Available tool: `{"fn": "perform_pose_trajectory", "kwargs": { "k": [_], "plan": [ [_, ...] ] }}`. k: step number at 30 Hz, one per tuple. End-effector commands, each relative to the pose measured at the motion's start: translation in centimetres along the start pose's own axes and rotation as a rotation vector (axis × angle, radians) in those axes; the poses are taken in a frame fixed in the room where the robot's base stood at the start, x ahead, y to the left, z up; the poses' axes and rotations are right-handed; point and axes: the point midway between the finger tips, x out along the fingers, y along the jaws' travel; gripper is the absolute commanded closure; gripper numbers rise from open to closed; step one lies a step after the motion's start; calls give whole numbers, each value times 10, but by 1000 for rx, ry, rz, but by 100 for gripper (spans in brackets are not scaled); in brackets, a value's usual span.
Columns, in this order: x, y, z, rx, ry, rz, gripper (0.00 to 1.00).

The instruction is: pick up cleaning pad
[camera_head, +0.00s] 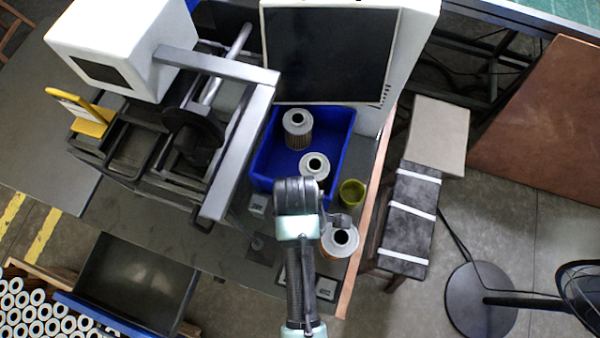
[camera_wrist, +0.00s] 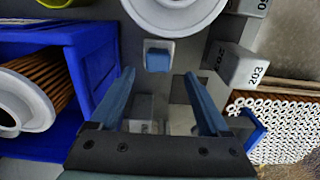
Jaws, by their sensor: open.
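My gripper (camera_wrist: 160,75) is open in the wrist view, with its two blue fingers apart and nothing held between them. A small pale block with a blue face (camera_wrist: 158,57), which may be the cleaning pad, lies on the dark table just beyond the fingertips, roughly centred between them. The fingers look apart from it. In the head view my wrist (camera_head: 297,195) is over the table in front of the blue bin and hides the fingers and this blue-faced block.
A blue bin (camera_head: 262,165) holding filter cartridges (camera_head: 298,122) (camera_head: 314,165) is close by. A cartridge (camera_head: 340,240) and a yellow-green cup (camera_head: 352,193) stand to the right of my wrist. A block marked 203 (camera_wrist: 242,67) sits near the right finger. The metal machine frame (camera_head: 240,140) is at left.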

Motion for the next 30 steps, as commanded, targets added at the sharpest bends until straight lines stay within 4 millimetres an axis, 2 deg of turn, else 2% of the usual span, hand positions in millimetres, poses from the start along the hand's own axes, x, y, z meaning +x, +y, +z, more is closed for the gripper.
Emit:
{"fn": "perform_pose_trajectory", "kwargs": {
  "k": [12, 21, 30],
  "plan": [
    [47, 3, 5, 0, 0, -1, 20],
    [50, 3, 6, 0, 0, 1, 22],
    [50, 3, 6, 0, 0, 0, 76]
  ]
}}
